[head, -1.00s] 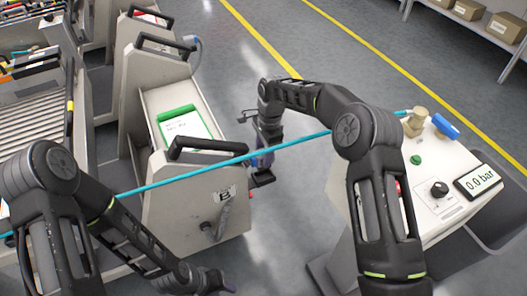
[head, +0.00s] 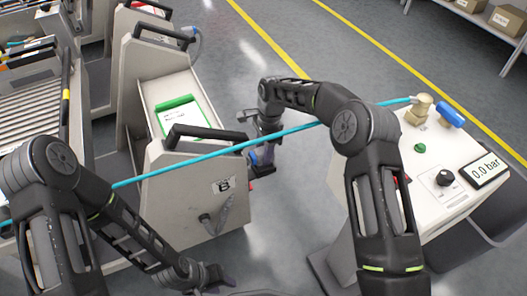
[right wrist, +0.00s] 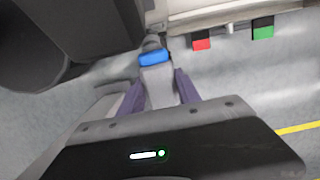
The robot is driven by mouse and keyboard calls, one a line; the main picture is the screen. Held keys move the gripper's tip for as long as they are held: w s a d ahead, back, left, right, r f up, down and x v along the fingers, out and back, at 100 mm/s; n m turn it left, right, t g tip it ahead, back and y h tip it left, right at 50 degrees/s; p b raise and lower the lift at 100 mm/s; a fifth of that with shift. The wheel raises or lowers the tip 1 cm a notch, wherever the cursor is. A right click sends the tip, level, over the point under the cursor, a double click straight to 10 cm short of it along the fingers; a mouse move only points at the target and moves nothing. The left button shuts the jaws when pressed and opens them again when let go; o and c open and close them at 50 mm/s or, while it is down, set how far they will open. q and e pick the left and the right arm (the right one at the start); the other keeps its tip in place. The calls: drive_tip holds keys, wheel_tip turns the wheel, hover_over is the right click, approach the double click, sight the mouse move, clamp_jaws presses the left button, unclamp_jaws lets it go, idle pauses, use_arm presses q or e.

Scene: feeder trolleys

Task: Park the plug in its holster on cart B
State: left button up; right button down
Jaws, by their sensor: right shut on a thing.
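A grey cable (head: 226,208) hangs from a round fitting on that panel. My right gripper (head: 262,160) is just right of the cart's end. In the right wrist view its purple fingers (right wrist: 160,95) are shut on the plug, a grey body with a blue band (right wrist: 154,58). I cannot make out the holster for certain. My left gripper (head: 222,280) is low in the head view, in front of the cart; its jaw opening is unclear.
A light blue hose (head: 235,148) crosses in front of the cart toward a white station (head: 435,190) reading 0.0 bar. A red block (right wrist: 201,44) and a green block (right wrist: 263,32) sit along a beige edge. Floor between cart and station is open.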

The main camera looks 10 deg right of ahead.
drive_tip(key=shift+f+b, duration=0.75)
drive_tip(key=shift+f, duration=0.4)
idle(0.7)
drive_tip(key=c, duration=0.8)
unclamp_jaws()
drive_tip(key=shift+o, duration=0.2)
drive_tip(key=r, duration=0.2)
drive_tip(key=r+p, duration=0.1)
drive_tip(key=r, duration=0.2)
drive_tip(key=d+r, duration=0.1)
drive_tip(key=r, duration=0.1)
drive_tip(key=shift+w+r, duration=0.1)
drive_tip(key=shift+r, duration=0.3)
